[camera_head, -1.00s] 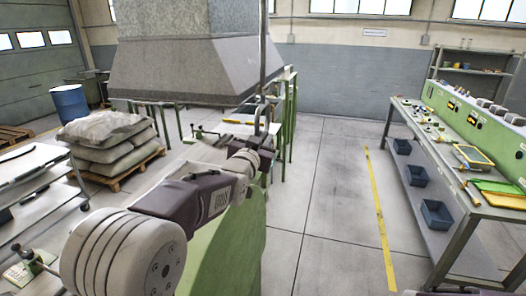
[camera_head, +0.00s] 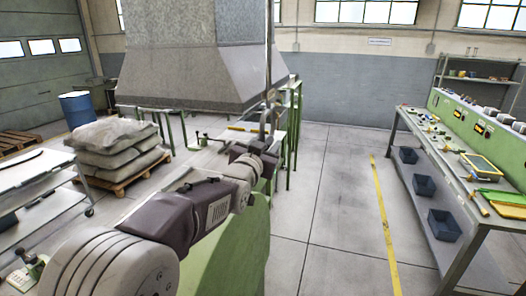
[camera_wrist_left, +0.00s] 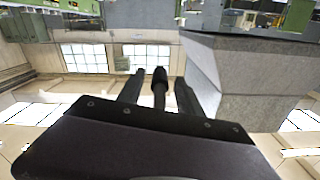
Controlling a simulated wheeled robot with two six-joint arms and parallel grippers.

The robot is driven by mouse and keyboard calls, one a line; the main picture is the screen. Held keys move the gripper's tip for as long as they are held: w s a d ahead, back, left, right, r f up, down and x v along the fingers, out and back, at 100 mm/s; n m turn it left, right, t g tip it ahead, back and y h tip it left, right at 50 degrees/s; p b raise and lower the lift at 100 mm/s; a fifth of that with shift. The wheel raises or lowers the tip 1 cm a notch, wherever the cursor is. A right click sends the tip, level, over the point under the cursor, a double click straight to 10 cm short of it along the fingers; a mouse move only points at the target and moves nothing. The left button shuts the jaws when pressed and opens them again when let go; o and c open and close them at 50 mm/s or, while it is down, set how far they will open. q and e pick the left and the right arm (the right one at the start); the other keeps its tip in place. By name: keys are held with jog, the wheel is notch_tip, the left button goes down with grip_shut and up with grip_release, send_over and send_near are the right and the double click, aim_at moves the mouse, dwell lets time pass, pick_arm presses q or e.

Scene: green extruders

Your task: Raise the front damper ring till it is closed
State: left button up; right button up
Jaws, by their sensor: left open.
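A thin vertical rod (camera_head: 269,45) hangs in front of the grey hood (camera_head: 185,75) in the head view. My left gripper (camera_head: 271,112) is at the lower end of this rod, by the hood's right lower corner. I cannot make out the damper ring itself there. In the left wrist view, which looks upside down, my left gripper (camera_wrist_left: 158,92) is open. A dark upright bar with a thicker end (camera_wrist_left: 160,76) stands between its fingers, apart from both. I cannot tell whether this bar belongs to the damper. My right gripper is out of view.
Green posts (camera_head: 295,125) stand just right of the gripper. Stacked sacks (camera_head: 115,150) on a pallet and a blue barrel (camera_head: 77,108) are at left. A green-backed workbench (camera_head: 430,150) stands at right. The floor between is clear.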

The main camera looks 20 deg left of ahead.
pick_arm(q)
jog(key=s+b, duration=0.2)
jog(key=s, duration=0.5)
jog(key=shift+s+a+b, duration=0.15)
jog(key=shift+s+b, duration=0.2)
jog(key=shift+b, duration=0.05)
